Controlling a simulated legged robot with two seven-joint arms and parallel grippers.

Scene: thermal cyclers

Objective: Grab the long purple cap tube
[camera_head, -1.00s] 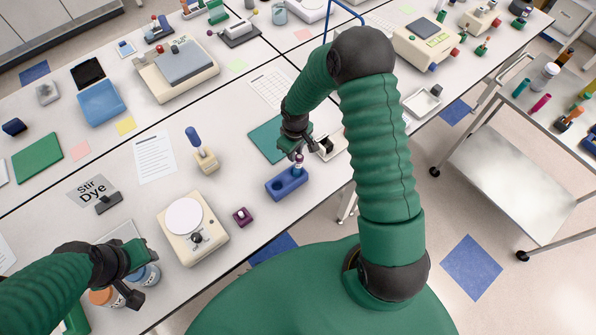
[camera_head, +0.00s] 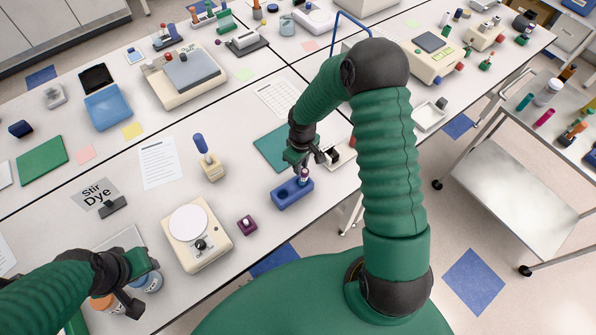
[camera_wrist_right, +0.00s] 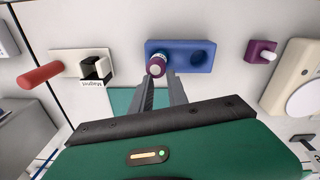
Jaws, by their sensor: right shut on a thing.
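The purple-capped tube (camera_wrist_right: 156,67) stands in one hole of the blue two-hole rack (camera_wrist_right: 180,46) in the right wrist view. Its cap points toward the camera. In the head view the tube (camera_head: 304,174) rises from the right end of the rack (camera_head: 284,194). My right gripper (camera_wrist_right: 162,80) is shut on the tube, with its fingers on either side just below the cap. The rack's other hole is empty. My left gripper (camera_head: 143,285) is at the lower left of the head view, by an orange-lidded and a blue-lidded jar; its jaw opening is unclear.
A small purple block (camera_head: 246,225) and a white-topped stirrer (camera_head: 195,233) stand left of the rack. A blue-handled tool in a beige stand (camera_head: 210,167) is behind them. A beige holder with a red cylinder (camera_wrist_right: 40,75) lies beside the rack in the wrist view. A teal mat (camera_head: 274,148) lies behind.

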